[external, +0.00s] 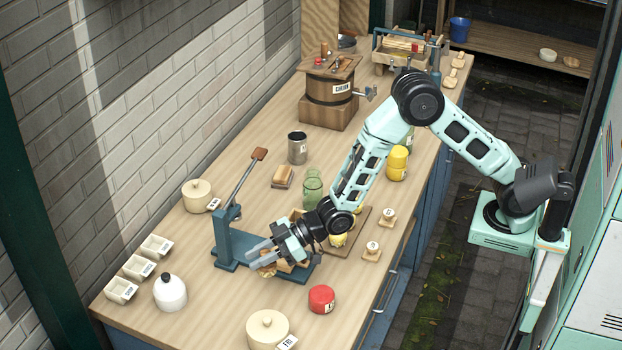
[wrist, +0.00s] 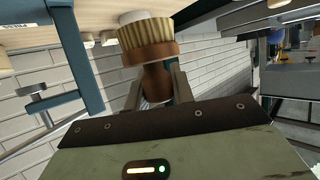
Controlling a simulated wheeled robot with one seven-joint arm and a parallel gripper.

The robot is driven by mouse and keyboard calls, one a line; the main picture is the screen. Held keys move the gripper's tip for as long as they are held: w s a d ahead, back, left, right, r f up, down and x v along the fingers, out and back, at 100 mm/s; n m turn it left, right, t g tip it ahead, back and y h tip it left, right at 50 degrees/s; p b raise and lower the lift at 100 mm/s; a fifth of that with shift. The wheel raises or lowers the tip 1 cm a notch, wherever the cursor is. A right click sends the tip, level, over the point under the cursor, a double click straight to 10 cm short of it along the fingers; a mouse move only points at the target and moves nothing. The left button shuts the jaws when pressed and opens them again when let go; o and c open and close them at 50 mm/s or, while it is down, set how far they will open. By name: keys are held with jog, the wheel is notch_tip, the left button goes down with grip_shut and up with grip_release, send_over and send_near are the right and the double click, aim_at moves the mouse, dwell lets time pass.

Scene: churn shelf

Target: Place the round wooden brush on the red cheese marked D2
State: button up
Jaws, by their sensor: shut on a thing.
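The round wooden brush (wrist: 148,50) fills the top of the wrist view, with a brown handle, a wide round head and pale bristles toward the table side. My gripper (wrist: 157,88) is shut on its handle. In the external view my gripper (external: 261,250) is low at the blue press, and the brush (external: 266,269) shows partly below the fingers. The red cheese (external: 321,298) stands on the table to the right and nearer the front, apart from the gripper. It has a pale label too small to read surely, and its top is bare.
A blue lever press (external: 227,238) stands directly left of my gripper. A lidded cream pot (external: 267,328) stands left of the red cheese at the front. A white jug (external: 170,292), green jars (external: 312,188) and a wooden board (external: 357,222) with yellow pieces are around.

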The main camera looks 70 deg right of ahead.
jog(key=s+d+r+p, duration=0.2)
jog(key=s+r+p, duration=0.3)
jog(key=s, duration=0.8)
send_over(315, 295)
jog(key=shift+n+g, duration=0.3)
jog(key=shift+g, duration=0.1)
notch_tip(315, 295, down, 9)
jog(key=shift+r, duration=0.1)
jog(key=shift+f, duration=0.2)
jog(key=shift+f, duration=0.25)
jog(key=o, duration=1)
jog(key=shift+r, duration=0.1)
jog(key=shift+r, duration=0.1)
